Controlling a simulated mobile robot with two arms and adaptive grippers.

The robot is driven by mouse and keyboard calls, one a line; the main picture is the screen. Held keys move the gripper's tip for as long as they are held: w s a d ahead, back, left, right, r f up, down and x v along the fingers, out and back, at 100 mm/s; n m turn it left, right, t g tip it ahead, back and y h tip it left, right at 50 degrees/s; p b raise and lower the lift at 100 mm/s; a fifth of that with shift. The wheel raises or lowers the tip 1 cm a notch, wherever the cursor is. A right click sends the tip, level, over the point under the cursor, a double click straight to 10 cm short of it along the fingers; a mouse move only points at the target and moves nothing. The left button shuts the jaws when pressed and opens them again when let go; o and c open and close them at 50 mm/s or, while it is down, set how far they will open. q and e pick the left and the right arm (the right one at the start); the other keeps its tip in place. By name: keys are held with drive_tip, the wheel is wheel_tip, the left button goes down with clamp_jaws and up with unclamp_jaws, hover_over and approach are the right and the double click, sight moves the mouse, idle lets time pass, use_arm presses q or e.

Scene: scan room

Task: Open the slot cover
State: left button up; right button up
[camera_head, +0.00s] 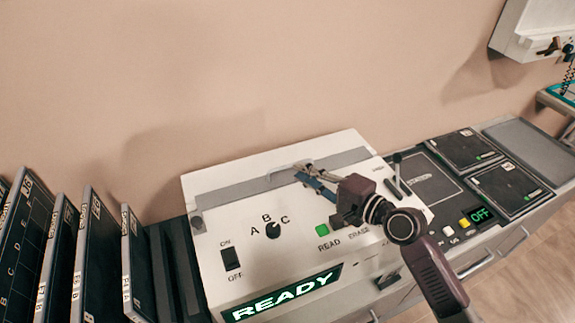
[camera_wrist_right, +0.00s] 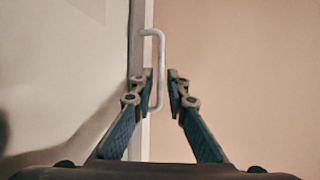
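The slot cover (camera_head: 237,191) is a long grey strip along the upper part of the cream reader machine (camera_head: 205,255). It appears to lie closed, flush with the panel. A pale bar handle (camera_head: 280,171) stands up from it; in the wrist view the handle (camera_wrist_right: 161,50) is a white bracket. My right gripper (camera_head: 310,174) is at the handle. In the wrist view its fingers (camera_wrist_right: 160,78) are apart, with the handle's outer bar between the tips and a gap at the right finger. The fingers hide part of the handle in the head view. My left gripper is not in view.
The machine's front has a power switch (camera_head: 231,259), a dial (camera_head: 272,231), a green READ button (camera_head: 322,230) and a READY display (camera_head: 283,294). Dark upright plates (camera_head: 140,262) stand at left. Dark flat panels (camera_head: 505,187) lie at right. The wall is close behind.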

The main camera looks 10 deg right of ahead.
sight(289, 166)
drive_tip(key=x, duration=0.5)
drive_tip(key=shift+w+a+p, duration=0.1)
drive_tip(key=shift+w+p, duration=0.05)
drive_tip(key=shift+p, duration=0.25)
clamp_jaws()
